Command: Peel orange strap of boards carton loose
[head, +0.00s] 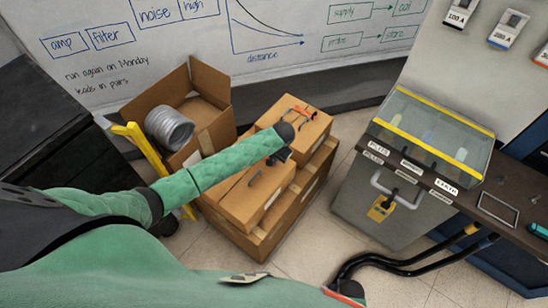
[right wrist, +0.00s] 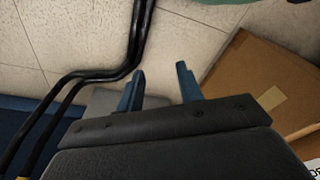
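An orange strap (head: 302,112) with dark parts lies across the top of a brown carton (head: 318,128) at the back right of a stack. No label naming its contents is readable. My left arm reaches in from the left, and its dark gripper (head: 279,157) is over the stack, just left of and below the strap. Its fingers are too small and dark to tell open from shut. My right gripper (right wrist: 160,85) shows in the right wrist view with two blue fingers apart and nothing between them. The floor and a carton (right wrist: 270,85) lie beyond it.
A second carton (head: 235,205) with a dark handle sits in front on the larger bottom box. An open carton (head: 212,88) with a grey coil (head: 169,128) stands left, beside a yellow frame (head: 150,160). A grey cabinet (head: 375,205) and black cables (head: 400,268) are right.

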